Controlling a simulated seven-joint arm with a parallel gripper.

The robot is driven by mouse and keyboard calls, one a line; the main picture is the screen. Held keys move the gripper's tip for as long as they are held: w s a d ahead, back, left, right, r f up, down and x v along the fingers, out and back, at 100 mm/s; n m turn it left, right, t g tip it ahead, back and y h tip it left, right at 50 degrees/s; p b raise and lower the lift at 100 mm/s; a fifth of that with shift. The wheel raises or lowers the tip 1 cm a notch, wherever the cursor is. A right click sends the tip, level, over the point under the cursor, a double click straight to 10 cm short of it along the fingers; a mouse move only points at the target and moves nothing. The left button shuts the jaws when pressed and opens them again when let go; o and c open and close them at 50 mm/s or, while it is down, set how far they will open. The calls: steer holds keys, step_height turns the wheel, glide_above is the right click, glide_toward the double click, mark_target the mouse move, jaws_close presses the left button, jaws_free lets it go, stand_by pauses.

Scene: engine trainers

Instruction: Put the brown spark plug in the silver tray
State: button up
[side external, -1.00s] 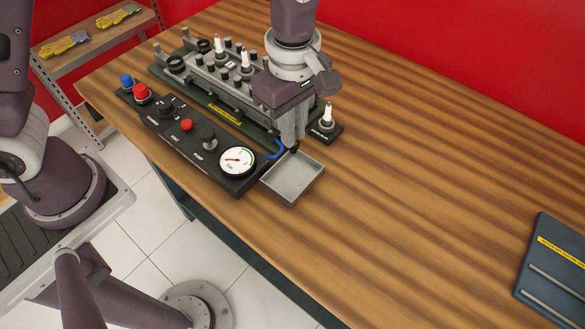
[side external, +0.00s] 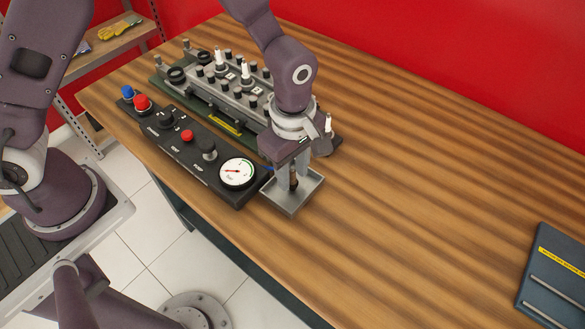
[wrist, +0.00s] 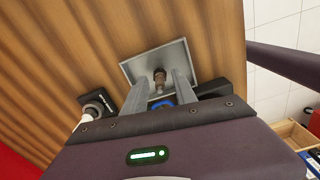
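The silver tray (side external: 312,184) lies on the wooden table beside the gauge end of the black control panel; it also shows in the wrist view (wrist: 175,52). The brown spark plug (side external: 294,180) is in the tray and looks upright; in the wrist view (wrist: 159,77) its top shows near the tray's middle. My gripper (side external: 290,184) is low over the tray, with one finger on each side of the plug. In the wrist view the fingers (wrist: 157,76) are spread, with gaps beside the plug. The plug's base is hard to make out.
A white spark plug (side external: 328,123) stands in a black holder behind my gripper. The green-based engine trainer (side external: 225,90) with white plugs is at the back left, and the panel's gauge (side external: 237,172) is close left of the tray. The table's right is clear up to a dark blue board (side external: 555,270).

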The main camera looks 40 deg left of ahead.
step_height(320, 180, up, 12)
steer(key=shift+f, duration=0.25)
steer(key=s+a+r+m+t+h, duration=0.1)
steer(key=s+a+r+m, duration=0.2)
steer(key=a+r, duration=0.25)
steer(key=s+a+r+m+t, duration=0.1)
steer(key=s+a+r+m, duration=0.25)
steer(key=r, duration=0.25)
steer(key=s+a+r+m+t+y, duration=0.1)
steer(key=s+a+m+t, duration=0.2)
steer(key=s+a+m, duration=0.4)
steer(key=s+m, duration=0.3)
steer(key=shift+s+r+t, duration=0.2)
steer(key=shift+r+t, duration=0.05)
steer(key=shift+t, duration=0.05)
